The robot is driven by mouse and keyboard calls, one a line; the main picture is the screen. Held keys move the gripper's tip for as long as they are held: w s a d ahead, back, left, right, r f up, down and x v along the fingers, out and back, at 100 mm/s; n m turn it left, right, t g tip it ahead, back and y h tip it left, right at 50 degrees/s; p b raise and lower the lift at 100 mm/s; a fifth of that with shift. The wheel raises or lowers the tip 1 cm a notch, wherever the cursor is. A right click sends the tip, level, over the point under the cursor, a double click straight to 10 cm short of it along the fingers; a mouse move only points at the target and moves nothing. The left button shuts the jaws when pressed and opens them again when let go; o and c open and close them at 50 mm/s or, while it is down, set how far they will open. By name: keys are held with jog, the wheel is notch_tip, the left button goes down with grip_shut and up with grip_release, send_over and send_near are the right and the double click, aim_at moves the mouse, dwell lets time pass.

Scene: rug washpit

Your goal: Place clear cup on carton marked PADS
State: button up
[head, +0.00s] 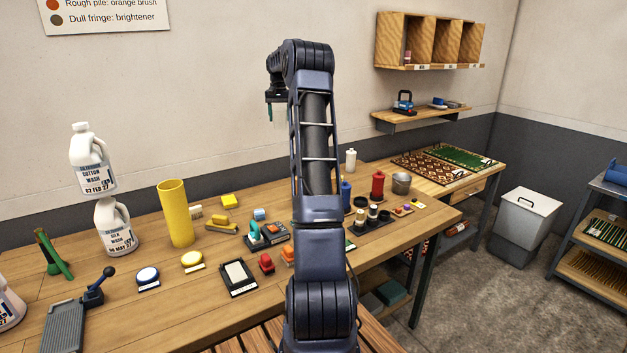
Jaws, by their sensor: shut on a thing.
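My gripper (277,100) is raised high above the back of the wooden bench, left of my upright arm, with its jaws pointing down. It is shut on a faint, see-through thing that looks like the clear cup (280,115); its outline is hard to make out against the pale wall. Nothing touches the cup from below. I cannot pick out a carton marked PADS; no such label is readable, and my arm hides part of the bench.
A cubby shelf (428,42) hangs above a small shelf (420,118). A white bin (527,215) stands right.

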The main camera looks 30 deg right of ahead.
jog(key=s+d+f+m, duration=0.2)
jog(key=s+d, duration=0.1)
jog(key=d, duration=0.4)
jog(key=s+d+f+m, duration=0.1)
jog(key=s+d+f, duration=0.2)
jog(key=d, duration=0.3)
jog(key=f, duration=1.9)
jog(key=shift+s+f, duration=0.2)
jog(key=shift+f, duration=0.1)
jog(key=shift+f, duration=0.1)
jog(key=o, duration=0.9)
